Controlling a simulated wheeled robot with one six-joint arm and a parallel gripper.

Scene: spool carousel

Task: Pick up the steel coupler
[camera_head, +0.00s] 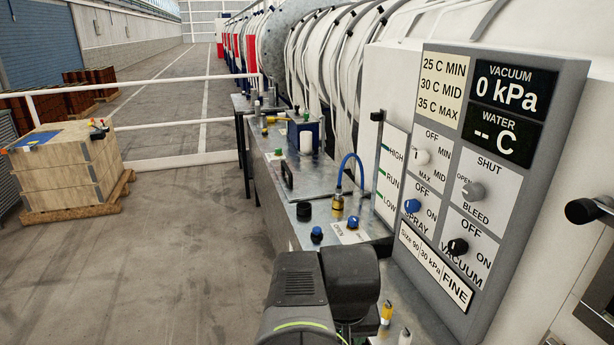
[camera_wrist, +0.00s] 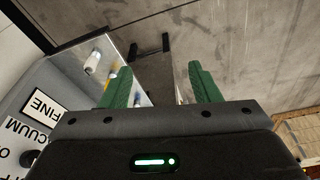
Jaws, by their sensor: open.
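My gripper (camera_wrist: 160,84) shows in the wrist view with its two green fingers spread apart and nothing between them. A pale, silvery cylinder (camera_wrist: 93,62) lies or stands on the bench top, beyond and left of the left finger; it may be the steel coupler, but I cannot tell for sure. A small yellow part shows beside it, partly hidden by the finger. In the head view a small silvery fitting (camera_head: 405,337) sits at the bottom edge, near a yellow-and-grey fitting (camera_head: 386,312). My arm hides the gripper there.
The metal bench (camera_head: 262,190) runs away along the machine, holding a black knob, blue knobs and a blue hose (camera_head: 349,165). The control panel (camera_head: 480,180) stands close on the right. A white railing (camera_head: 175,160) and wooden crate (camera_head: 67,165) are at left; the floor between is clear.

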